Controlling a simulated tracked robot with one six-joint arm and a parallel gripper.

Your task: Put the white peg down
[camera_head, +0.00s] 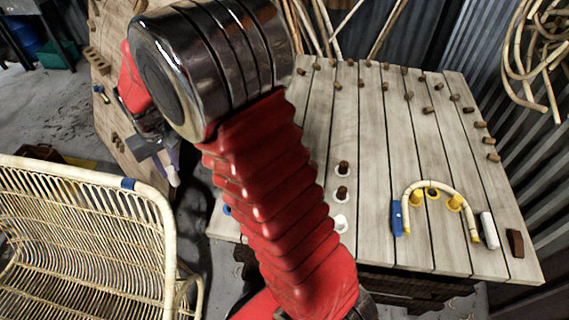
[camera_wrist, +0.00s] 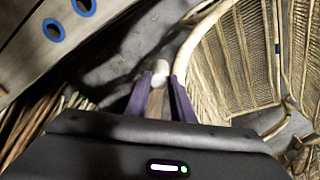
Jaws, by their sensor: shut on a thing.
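My gripper (camera_head: 170,170) is out past the left edge of the plank table, above the floor gap near the rattan chair. In the wrist view its two purple fingers (camera_wrist: 164,95) are shut on the white peg (camera_wrist: 160,74). The peg points away from the wrist, with a pale round end and a browner part between the fingers. In the head view the held white peg (camera_head: 173,178) shows only as a small pale tip below the gripper.
A rattan chair (camera_head: 80,220) stands left. In the wrist view, a board (camera_wrist: 30,70) has blue-ringed holes (camera_wrist: 53,30).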

